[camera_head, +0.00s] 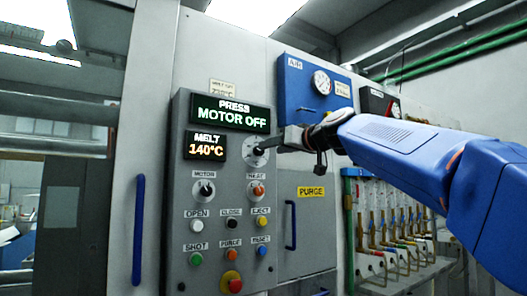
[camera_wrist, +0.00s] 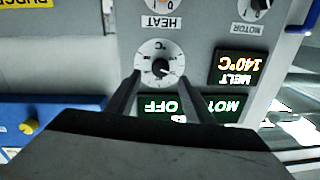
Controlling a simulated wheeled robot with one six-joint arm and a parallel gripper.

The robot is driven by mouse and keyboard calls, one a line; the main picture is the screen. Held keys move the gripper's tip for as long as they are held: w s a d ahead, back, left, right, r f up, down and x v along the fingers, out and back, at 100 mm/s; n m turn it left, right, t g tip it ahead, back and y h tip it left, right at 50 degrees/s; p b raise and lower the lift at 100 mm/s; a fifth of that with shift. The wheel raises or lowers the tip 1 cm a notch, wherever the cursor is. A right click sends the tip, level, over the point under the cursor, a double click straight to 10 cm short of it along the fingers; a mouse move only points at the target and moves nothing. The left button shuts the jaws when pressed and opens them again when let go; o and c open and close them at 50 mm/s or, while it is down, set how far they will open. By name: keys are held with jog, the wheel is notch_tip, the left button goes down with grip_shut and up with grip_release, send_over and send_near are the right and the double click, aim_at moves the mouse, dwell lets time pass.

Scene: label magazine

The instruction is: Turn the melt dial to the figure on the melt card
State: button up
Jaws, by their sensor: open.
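The melt dial (camera_head: 258,152) is a round white dial with a dark centre knob, on the grey control panel right of the melt display (camera_head: 205,147), which reads 140°C. The dial also shows in the wrist view (camera_wrist: 160,66), upside down and marked °C, with a light pointer mark on the knob. My gripper (camera_head: 276,143) is open at the dial. In the wrist view its two fingers (camera_wrist: 158,80) stand either side of the knob; I cannot tell whether they touch it. A small pale card (camera_head: 222,86) above the panel has text too small to read.
The display above reads PRESS MOTOR OFF (camera_head: 231,113). Below are the motor knob (camera_head: 204,189), the heat knob (camera_head: 257,190), several coloured buttons and a red stop button (camera_head: 231,282).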

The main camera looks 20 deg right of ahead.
aim_at(259, 151)
jog(key=x, duration=0.6)
jog(key=shift+w+a, duration=0.1)
jog(key=shift+c, duration=0.6)
jog(key=c, duration=0.9)
